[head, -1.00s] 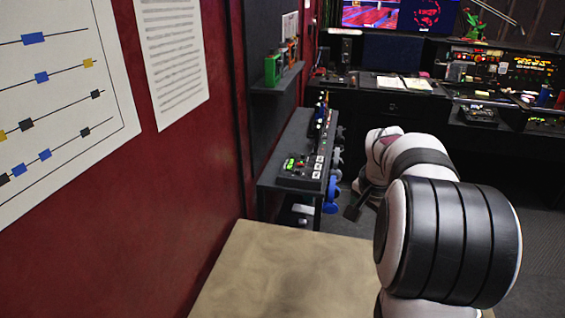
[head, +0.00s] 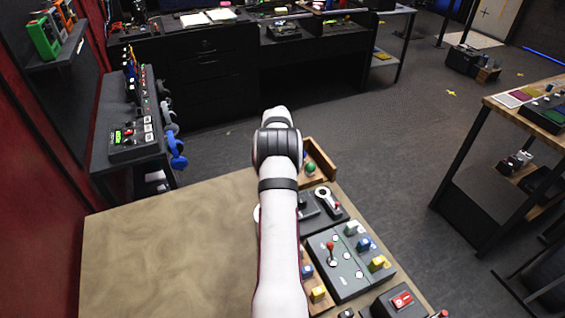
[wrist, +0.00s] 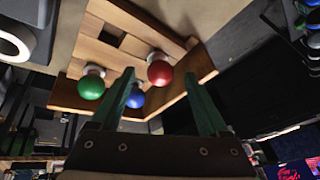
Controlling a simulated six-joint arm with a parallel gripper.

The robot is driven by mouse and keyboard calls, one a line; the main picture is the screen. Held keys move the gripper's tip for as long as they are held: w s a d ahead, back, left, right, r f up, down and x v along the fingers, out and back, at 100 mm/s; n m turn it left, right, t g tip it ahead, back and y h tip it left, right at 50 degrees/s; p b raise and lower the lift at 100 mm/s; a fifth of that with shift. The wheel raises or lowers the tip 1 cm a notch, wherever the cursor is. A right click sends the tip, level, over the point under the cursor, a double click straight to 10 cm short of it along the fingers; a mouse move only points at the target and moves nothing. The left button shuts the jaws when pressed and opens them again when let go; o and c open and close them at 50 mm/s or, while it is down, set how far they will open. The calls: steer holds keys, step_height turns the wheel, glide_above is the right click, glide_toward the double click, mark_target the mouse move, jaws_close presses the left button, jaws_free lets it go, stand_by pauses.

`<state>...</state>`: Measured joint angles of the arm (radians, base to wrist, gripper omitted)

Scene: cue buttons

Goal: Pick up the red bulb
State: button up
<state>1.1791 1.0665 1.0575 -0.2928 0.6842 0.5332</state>
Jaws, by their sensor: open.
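The red bulb (wrist: 160,72) sits in a white socket on a wooden block (wrist: 205,58) in the wrist view. A green bulb (wrist: 91,87) is to its left and a blue bulb (wrist: 135,98) lies between them, partly behind a finger. My gripper (wrist: 158,78) is open and empty. Its two fingers appear on either side of the red bulb, with no visible contact; I cannot tell the distance. In the head view my arm hides the gripper. The wooden block (head: 322,158) shows past my arm there, with the green bulb (head: 310,168) on it.
The table (head: 150,245) is bare on the left. On its right, a panel (head: 345,262) with a red-topped lever and coloured knobs, a lever box (head: 325,203) and a red-switch box (head: 400,300) stand close to my arm. A side shelf (head: 130,125) holds more devices.

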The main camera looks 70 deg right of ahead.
steer(key=shift+w+d+f, duration=0.1)
steer(key=shift+d+f, duration=0.15)
steer(key=shift+f, duration=0.3)
jaws_close()
steer(key=shift+r, duration=0.1)
step_height(320, 180, up, 4)
steer(key=shift+r, duration=0.2)
steer(key=s+a+r, duration=0.2)
steer(key=s+r, duration=0.4)
steer(key=s, duration=0.5)
steer(key=shift+s+r, duration=0.25)
steer(key=shift+s, duration=0.05)
steer(key=shift+a, duration=0.1)
